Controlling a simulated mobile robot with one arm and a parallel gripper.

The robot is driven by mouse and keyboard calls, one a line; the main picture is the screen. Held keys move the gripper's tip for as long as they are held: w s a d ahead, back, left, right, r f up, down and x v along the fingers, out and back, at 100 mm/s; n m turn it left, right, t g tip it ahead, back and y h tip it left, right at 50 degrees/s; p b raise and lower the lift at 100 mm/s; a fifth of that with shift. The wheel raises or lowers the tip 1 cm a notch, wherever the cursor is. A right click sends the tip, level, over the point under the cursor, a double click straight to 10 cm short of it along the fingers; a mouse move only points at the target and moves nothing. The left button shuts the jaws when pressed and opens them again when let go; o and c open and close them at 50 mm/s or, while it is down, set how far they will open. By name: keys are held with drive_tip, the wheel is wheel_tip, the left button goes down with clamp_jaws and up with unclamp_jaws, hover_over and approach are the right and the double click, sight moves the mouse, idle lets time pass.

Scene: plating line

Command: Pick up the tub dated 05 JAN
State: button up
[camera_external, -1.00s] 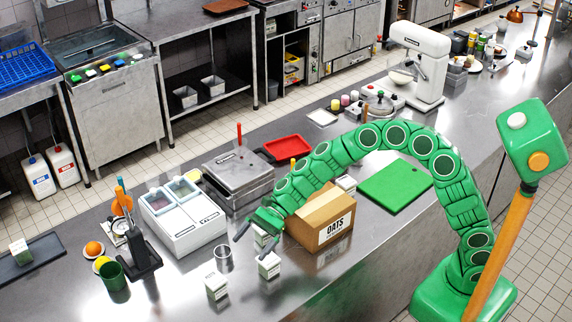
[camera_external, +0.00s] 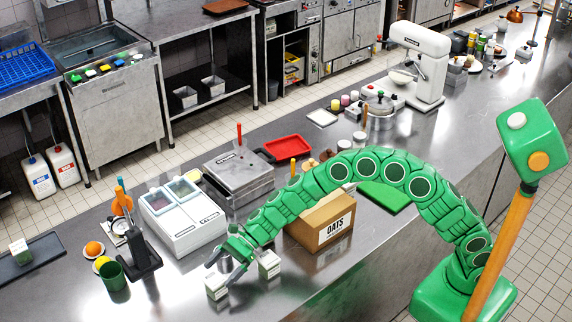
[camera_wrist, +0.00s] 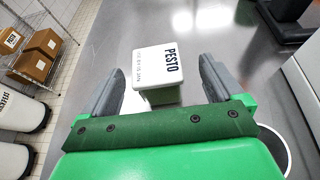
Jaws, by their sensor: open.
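A white tub (camera_wrist: 157,66) lettered PESTO lies ahead of my gripper (camera_wrist: 160,82) in the wrist view. Small date print runs beside the name; it seems to end in JAN, but I cannot read the day surely. The fingers are open, to the left and right of the tub's near part, with gaps. In the external view my gripper (camera_external: 222,273) is low over the front-left tub (camera_external: 216,291), partly hiding it. Another white tub (camera_external: 269,265) stands just right of the gripper; its date is unreadable. The third tub of this group is hidden behind my arm.
A cardboard OATS box (camera_external: 335,232) stands right of the tubs. A white two-lidded unit (camera_external: 188,228) is behind them. A black stand (camera_external: 143,258) and green cup (camera_external: 114,276) are to the left. A dark tray (camera_external: 35,262) holds a small tub (camera_external: 19,250). The counter's front is clear.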

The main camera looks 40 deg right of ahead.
sight(214, 282)
drive_tip(key=shift+s+f+x, duration=0.1)
drive_tip(key=shift+x, duration=1.2)
drive_tip(key=shift+s+f+x, duration=0.1)
drive_tip(key=shift+f+x, duration=0.05)
drive_tip(key=shift+x, duration=1.15)
drive_tip(key=shift+a, duration=0.2)
drive_tip(key=c, duration=1.2)
